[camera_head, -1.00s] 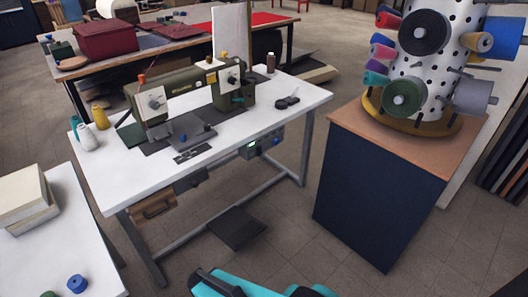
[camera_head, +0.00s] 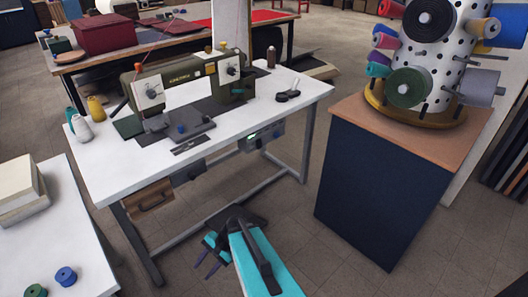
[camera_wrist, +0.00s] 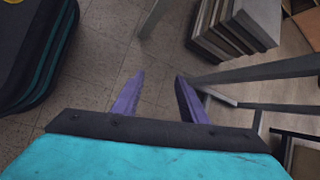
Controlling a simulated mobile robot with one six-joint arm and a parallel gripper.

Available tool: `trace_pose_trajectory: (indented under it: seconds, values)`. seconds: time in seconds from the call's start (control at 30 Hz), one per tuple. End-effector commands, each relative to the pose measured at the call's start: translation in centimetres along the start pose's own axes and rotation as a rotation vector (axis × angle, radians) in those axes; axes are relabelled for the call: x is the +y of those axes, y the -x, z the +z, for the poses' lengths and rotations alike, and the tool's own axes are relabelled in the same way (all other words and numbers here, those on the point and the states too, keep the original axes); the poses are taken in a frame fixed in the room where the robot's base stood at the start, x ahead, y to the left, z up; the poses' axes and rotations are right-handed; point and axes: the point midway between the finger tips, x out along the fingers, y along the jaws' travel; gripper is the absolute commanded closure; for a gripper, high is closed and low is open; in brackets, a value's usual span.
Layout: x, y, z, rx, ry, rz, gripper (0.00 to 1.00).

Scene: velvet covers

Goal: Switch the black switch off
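A white sewing table (camera_head: 105,178) stands in front of me with a green sewing machine (camera_head: 185,75) on it. A dark box (camera_head: 188,173) and a grey control box (camera_head: 262,138) with a small green display hang under its front edge. I cannot make out the black switch on either box; it is too small or hidden. My gripper (camera_head: 207,262) is low in front of the table, short of both boxes. In the wrist view its two purple fingers (camera_wrist: 158,92) are apart with only floor between them.
A dark blue cabinet (camera_head: 375,195) with a spool tower (camera_head: 430,75) stands on the right. A second white table (camera_head: 75,215) with spools and stacked blocks is at the left. A wooden drawer (camera_head: 150,200) and table legs are near my gripper. Floor between table and cabinet is clear.

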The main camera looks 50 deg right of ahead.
Motion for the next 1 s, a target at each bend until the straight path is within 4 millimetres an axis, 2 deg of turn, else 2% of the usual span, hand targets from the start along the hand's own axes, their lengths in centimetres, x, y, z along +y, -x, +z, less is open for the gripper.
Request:
trace_pose_trajectory:
  seconds: [0.03, 0.27, 0.5, 0.73, 0.87, 1.0]
  values:
    - [-1.0, 0.9, -1.5, 0.004, -0.058, -0.058, 0.61]
    - [-5.5, 7.0, -6.6, -0.017, -0.326, -0.321, 0.61]
    - [-8.5, 15.3, -12.2, -0.070, -0.576, -0.600, 0.61]
    - [-9.3, 24.9, -17.3, -0.153, -0.782, -0.871, 0.61]
    - [-8.7, 30.9, -19.9, -0.217, -0.881, -1.025, 0.61]
    - [-7.3, 37.5, -22.3, -0.294, -0.969, -1.186, 0.61]
